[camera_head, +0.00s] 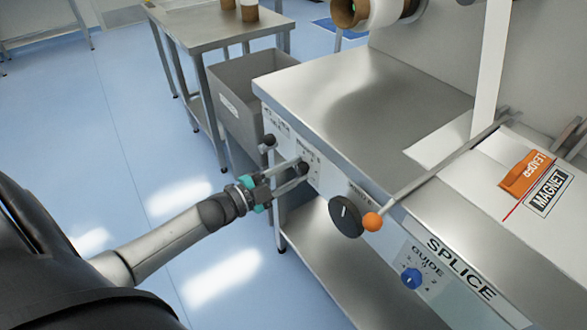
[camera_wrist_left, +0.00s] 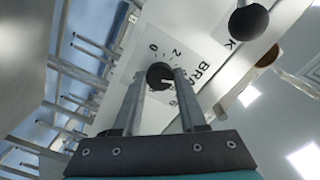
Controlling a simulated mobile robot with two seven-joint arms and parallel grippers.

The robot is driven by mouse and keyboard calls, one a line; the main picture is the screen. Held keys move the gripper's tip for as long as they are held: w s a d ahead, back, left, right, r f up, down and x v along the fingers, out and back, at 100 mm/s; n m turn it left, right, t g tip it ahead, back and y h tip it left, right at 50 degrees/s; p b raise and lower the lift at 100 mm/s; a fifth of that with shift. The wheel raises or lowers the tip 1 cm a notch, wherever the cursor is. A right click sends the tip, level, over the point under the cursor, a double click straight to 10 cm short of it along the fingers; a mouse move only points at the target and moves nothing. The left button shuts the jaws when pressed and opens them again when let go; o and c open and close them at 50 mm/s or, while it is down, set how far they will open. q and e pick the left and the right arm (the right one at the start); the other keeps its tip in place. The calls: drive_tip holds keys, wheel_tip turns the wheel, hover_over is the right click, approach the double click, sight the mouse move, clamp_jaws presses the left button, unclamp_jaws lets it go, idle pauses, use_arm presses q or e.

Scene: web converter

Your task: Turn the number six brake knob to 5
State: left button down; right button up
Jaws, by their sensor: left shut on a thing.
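The brake knob (camera_head: 303,168) is a small dark round knob on the front panel of the steel machine. In the left wrist view the brake knob (camera_wrist_left: 160,74) has a light pointer mark, and a printed scale with 0 and 2 shows beside it; the far part of the scale and the BRAKE lettering are partly covered by a finger. My left gripper (camera_head: 296,173) reaches the panel from the left, and its two fingers are shut on the knob, one on each side. Its fingers also show in the left wrist view (camera_wrist_left: 160,90). The exact setting is too small to read.
A dark knob (camera_head: 268,140) sits left of the brake knob. To the right are a large black dial (camera_head: 345,217), an orange ball (camera_head: 372,222) on a lever and a blue guide knob (camera_head: 412,278). A grey bin (camera_head: 240,90) stands behind. Open blue floor lies left.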

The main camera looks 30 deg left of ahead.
use_arm(q)
drive_tip(key=shift+m, duration=1.9)
use_arm(e)
drive_tip(key=shift+s+d, duration=0.2)
drive_tip(key=shift+s, duration=0.15)
use_arm(q)
drive_tip(key=shift+c, duration=2.3)
unclamp_jaws()
drive_tip(key=shift+s+a, duration=0.2)
drive_tip(key=shift+s, duration=0.25)
drive_tip(key=p+v, duration=0.2)
drive_tip(key=v, duration=1.2)
drive_tip(key=shift+s+p, duration=0.2)
drive_tip(key=shift+p, duration=0.2)
use_arm(e)
drive_tip(key=shift+s+a+r, duration=0.2)
drive_tip(key=shift+s+r, duration=0.25)
drive_tip(key=shift+s, duration=0.4)
drive_tip(key=shift+s+a+r, duration=0.2)
drive_tip(key=shift+s+r, duration=0.2)
drive_tip(key=shift+s, duration=0.4)
